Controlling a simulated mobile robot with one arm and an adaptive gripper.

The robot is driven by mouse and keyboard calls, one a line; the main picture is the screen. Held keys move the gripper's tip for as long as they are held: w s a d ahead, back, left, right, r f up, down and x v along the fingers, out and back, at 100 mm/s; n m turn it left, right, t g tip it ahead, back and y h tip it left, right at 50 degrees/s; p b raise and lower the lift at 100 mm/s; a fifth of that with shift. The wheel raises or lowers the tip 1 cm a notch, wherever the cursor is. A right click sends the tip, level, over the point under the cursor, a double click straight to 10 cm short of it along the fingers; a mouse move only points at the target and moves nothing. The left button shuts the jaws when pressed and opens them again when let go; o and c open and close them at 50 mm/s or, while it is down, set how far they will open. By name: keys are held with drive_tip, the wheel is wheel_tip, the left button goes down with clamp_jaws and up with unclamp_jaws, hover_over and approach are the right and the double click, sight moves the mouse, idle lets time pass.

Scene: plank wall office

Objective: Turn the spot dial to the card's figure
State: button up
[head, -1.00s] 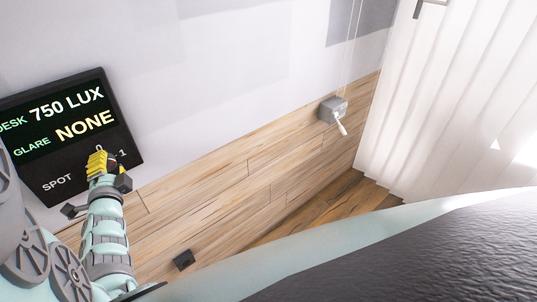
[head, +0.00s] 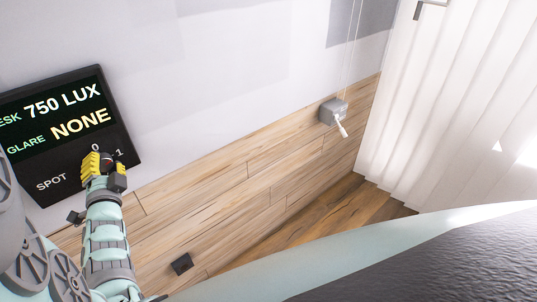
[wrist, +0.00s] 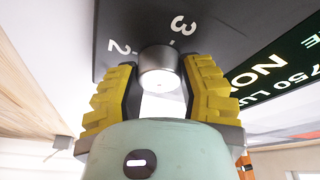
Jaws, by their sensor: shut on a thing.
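The spot dial (wrist: 160,66) is a round metallic knob on the lower part of a black wall panel (head: 120,142). My gripper (wrist: 163,80) has its yellow fingers on either side of the dial and is shut on it. In the head view my gripper (head: 104,163) covers much of the dial. The dial's pointer setting cannot be read clearly. No card is seen.
The panel's display (head: 62,113) reads 750 LUX and GLARE NONE. A grey wall box (head: 332,110) with a cord and a white handle is to the right. A small dark block (head: 182,263) is on the wood planks. White pleated hanging (head: 450,110) fills the right side.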

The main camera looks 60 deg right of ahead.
drive_tip(key=o, duration=1.2)
drive_tip(key=shift+d, duration=0.1)
drive_tip(key=shift+v, duration=5.95)
